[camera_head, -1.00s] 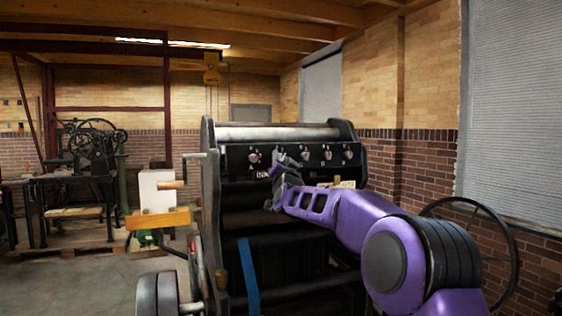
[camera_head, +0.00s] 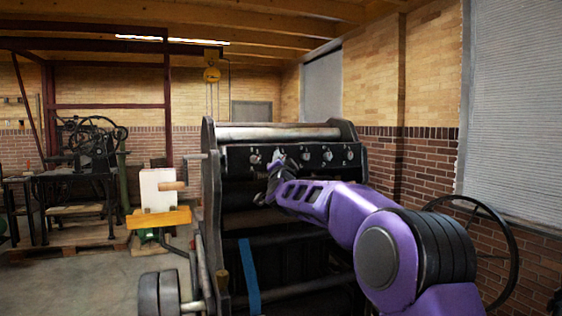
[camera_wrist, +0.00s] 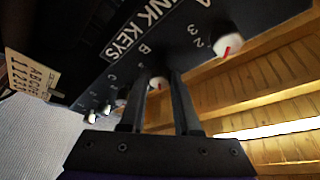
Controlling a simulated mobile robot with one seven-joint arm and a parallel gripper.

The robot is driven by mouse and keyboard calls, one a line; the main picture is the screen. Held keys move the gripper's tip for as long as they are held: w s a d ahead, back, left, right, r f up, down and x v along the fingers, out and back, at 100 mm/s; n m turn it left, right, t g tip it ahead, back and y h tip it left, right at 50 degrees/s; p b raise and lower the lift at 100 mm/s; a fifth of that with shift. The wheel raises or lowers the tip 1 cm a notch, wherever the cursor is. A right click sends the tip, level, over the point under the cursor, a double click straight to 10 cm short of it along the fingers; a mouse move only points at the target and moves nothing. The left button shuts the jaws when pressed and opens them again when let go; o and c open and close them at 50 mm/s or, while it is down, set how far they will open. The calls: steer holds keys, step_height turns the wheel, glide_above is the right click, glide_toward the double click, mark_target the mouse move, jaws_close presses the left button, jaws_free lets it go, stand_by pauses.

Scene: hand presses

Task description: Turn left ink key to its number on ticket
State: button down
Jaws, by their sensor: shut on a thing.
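The row of ink keys runs along the black panel (camera_head: 318,168) of the press. The leftmost key (camera_head: 254,159) is a pale knob, clear of my gripper. In the wrist view a pale key with a red mark (camera_wrist: 228,44) stands alone at upper right, with 2 and 3 printed beside it. My gripper (camera_wrist: 160,77) is shut on the key lettered B (camera_wrist: 158,83), which sits between the fingertips. The head view shows my gripper (camera_head: 277,162) at the second key from the left. The ticket (camera_wrist: 32,74) shows letters over a row of numbers; I cannot read them all surely.
More keys (camera_wrist: 106,108) follow past the held one. Open floor (camera_head: 75,278) lies at left.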

steer(key=c, duration=0.6)
jaws_free()
steer(key=shift+c, duration=0.2)
steer(key=b+v, duration=0.3)
steer(key=v, duration=1.4)
steer(key=shift+s+b, duration=0.2)
steer(key=shift+b, duration=0.1)
steer(key=shift+d, duration=0.2)
